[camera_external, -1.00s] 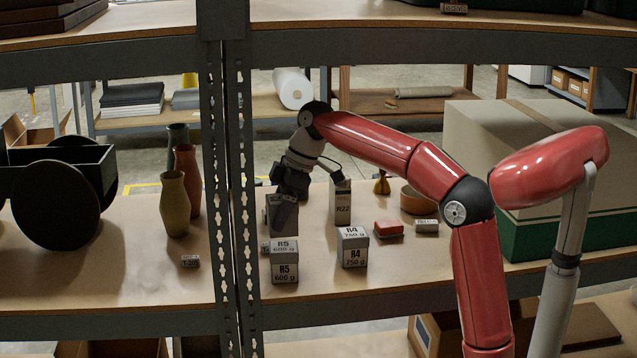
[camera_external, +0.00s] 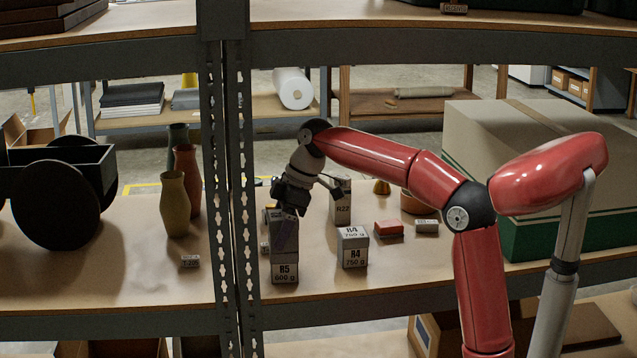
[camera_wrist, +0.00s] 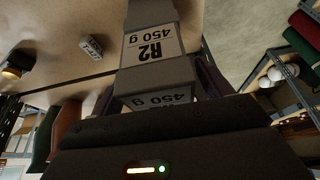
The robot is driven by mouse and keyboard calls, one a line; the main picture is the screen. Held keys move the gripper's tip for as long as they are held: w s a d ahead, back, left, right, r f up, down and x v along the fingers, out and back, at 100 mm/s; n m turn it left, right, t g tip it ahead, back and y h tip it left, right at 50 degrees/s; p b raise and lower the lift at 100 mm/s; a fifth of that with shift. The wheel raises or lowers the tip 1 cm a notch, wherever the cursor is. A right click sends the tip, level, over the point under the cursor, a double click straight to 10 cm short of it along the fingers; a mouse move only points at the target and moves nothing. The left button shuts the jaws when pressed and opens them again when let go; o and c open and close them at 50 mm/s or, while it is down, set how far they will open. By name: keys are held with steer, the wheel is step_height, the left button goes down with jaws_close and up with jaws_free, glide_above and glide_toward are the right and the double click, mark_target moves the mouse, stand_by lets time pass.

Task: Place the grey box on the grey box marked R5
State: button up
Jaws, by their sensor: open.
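The grey box marked R5 600 g (camera_external: 285,272) stands on the shelf just right of the upright post. A second grey box (camera_external: 278,228) is directly above it and covers its top; it appears to rest on it, though the contact is partly hidden. In the wrist view this upper box carries R2 450 g labels (camera_wrist: 152,48), upside down in the picture. My gripper (camera_external: 287,232) points down around the upper box, its jaws open. The gripper body hides part of the box top in the wrist view.
A grey R4 750 g box (camera_external: 353,247) stands close on the right, with the R22 box (camera_external: 341,207) behind. A red block (camera_external: 389,228) lies farther right. The post (camera_external: 237,200) is close on the left, with vases (camera_external: 175,205) beyond.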

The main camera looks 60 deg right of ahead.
steer(key=shift+r, duration=0.25)
steer(key=p+v, duration=0.3)
steer(key=v, duration=0.9)
steer(key=s+a+f+m+t+h, duration=0.1)
steer(key=s+f+m, duration=0.8)
steer(key=s+f, duration=1.4)
steer(key=shift+s+t+h, duration=0.6)
steer(key=shift+t+h, duration=0.1)
steer(key=shift+h, duration=0.4)
